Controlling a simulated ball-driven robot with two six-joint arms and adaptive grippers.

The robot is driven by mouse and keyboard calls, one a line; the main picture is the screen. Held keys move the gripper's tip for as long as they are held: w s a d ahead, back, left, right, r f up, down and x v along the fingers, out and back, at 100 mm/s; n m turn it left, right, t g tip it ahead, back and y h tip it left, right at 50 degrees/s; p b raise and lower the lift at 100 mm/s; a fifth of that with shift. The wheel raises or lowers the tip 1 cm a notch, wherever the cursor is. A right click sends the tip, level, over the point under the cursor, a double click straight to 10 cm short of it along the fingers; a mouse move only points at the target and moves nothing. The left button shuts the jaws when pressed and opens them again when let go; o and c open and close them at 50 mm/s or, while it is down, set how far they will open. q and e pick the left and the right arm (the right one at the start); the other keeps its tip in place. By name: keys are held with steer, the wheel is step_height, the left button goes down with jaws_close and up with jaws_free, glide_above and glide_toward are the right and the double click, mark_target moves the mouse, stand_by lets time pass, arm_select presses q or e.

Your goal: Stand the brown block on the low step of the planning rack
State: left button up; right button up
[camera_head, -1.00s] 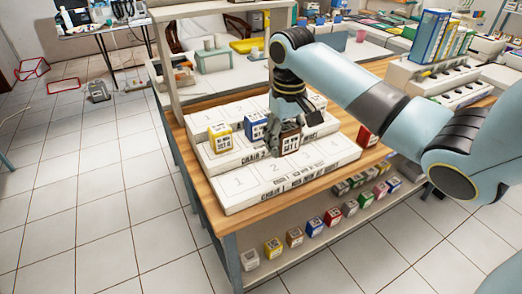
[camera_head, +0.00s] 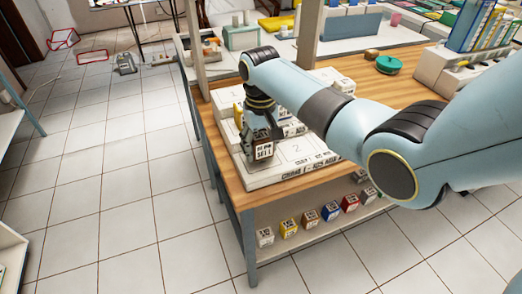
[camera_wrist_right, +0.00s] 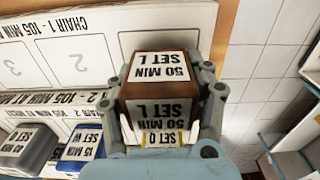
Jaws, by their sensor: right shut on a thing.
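My right gripper (camera_head: 262,150) is shut on the brown block (camera_head: 264,152), labelled "50 MIN SET L". In the right wrist view the brown block (camera_wrist_right: 160,82) sits upright between the fingers (camera_wrist_right: 165,100). It is at the slot-1 end of the low step (camera_head: 297,150) of the white planning rack, labelled "CHAIR 1" in the wrist view (camera_wrist_right: 60,45). I cannot tell whether its base touches the step. Slots 2 and 3 are bare where visible. My left gripper is not in view.
On the step behind, a yellow block (camera_wrist_right: 162,138), a blue block (camera_wrist_right: 82,145) and a grey block (camera_wrist_right: 28,148) stand close to my gripper. Several coloured blocks (camera_head: 330,210) line the shelf below. A green round thing (camera_head: 388,64) lies on the wooden tabletop.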

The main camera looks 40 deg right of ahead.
mark_target(261, 133)
steer(key=shift+f, duration=1)
steer(key=shift+f, duration=0.15)
steer(key=o, duration=1.2)
step_height(261, 133, up, 12)
steer(key=shift+r+p, duration=0.15)
steer(key=shift+p, duration=0.25)
